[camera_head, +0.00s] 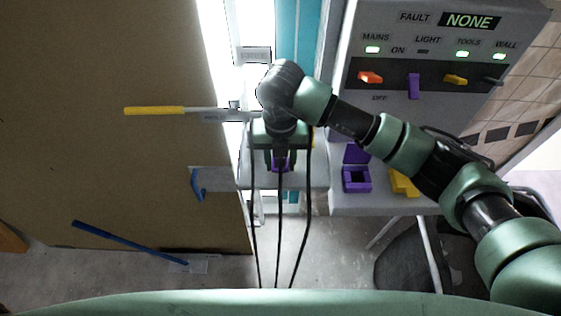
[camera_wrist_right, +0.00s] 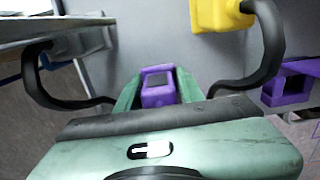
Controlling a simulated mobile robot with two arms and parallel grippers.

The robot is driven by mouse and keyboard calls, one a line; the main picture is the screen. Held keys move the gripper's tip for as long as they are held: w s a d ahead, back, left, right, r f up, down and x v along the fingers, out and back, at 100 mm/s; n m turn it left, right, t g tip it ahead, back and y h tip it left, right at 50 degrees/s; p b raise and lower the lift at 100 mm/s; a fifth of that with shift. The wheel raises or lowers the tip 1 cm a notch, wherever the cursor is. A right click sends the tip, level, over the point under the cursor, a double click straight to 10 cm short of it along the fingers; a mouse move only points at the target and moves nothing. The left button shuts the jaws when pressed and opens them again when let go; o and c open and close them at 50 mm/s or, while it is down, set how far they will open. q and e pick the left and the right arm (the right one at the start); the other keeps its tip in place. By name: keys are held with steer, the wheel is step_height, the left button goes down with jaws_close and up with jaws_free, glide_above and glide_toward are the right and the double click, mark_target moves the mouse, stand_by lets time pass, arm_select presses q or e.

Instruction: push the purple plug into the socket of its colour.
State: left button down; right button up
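My right gripper (camera_head: 280,160) is over a grey shelf left of the control box. The purple plug (camera_head: 281,165) sits between its green fingers. In the right wrist view the plug (camera_wrist_right: 158,88) has a looped top, and the fingers (camera_wrist_right: 158,90) appear to touch it on both sides. Its lower end is hidden. The purple socket (camera_head: 356,180) is a square open frame on the box's lower ledge, right of the gripper. It also shows at the right edge of the right wrist view (camera_wrist_right: 290,86). My left gripper is not in view.
A yellow plug (camera_wrist_right: 220,12) is close beyond the right finger. A yellow socket (camera_head: 404,183) is right of the purple one. Black cables (camera_head: 279,230) hang below the gripper. A brown panel (camera_head: 90,60) with a yellow-handled lever (camera_head: 153,110) fills the left. The control box (camera_head: 430,45) has several switches.

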steer(key=shift+c, duration=0.9)
steer(key=shift+r, duration=0.15)
step_height(320, 180, up, 8)
steer(key=shift+w+r+b, duration=0.1)
steer(key=shift+r+b, duration=0.15)
steer(key=shift+b, duration=0.95)
steer(key=shift+r, duration=0.65)
